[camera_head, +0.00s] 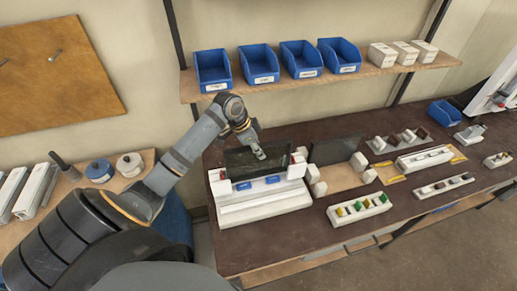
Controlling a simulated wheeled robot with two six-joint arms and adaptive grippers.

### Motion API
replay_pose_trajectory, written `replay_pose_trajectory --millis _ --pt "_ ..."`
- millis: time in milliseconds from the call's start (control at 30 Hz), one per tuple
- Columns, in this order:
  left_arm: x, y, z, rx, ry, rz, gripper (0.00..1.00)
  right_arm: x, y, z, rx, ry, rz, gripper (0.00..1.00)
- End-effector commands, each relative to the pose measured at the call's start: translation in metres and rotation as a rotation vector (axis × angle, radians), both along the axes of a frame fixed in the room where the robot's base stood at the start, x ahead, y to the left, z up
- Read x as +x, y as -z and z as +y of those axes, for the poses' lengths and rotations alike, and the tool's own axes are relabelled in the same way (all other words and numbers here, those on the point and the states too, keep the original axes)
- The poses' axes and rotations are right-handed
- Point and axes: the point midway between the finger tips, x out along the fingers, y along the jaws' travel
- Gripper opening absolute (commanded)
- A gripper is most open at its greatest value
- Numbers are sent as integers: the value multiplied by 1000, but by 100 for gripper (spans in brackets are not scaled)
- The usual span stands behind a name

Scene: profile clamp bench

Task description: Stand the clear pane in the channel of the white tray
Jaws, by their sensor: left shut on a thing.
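The clear pane (240,163) looks like a dark see-through sheet and stands about upright. My left gripper (259,152) is shut on it at its upper right part. The white tray (262,206) lies on the dark bench below, with white end blocks and two blue pieces on its front. The pane is between the end blocks, behind the blue pieces. Its lower edge is hidden, so I cannot tell whether it sits in the channel. My right gripper is not in view.
A second dark sheet (336,151) stands between white blocks to the right. A white strip with coloured pieces (358,209) lies in front of it. A shelf (318,83) with blue bins hangs behind. The bench front between the tray and strip is clear.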

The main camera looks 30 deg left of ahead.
Motion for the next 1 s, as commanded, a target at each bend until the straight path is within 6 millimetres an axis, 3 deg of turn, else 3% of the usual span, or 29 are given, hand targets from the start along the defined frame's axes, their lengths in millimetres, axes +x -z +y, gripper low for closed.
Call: replay_pose_trajectory --millis 1000 --pt "1 28 0 1 1 -3 0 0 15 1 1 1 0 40"
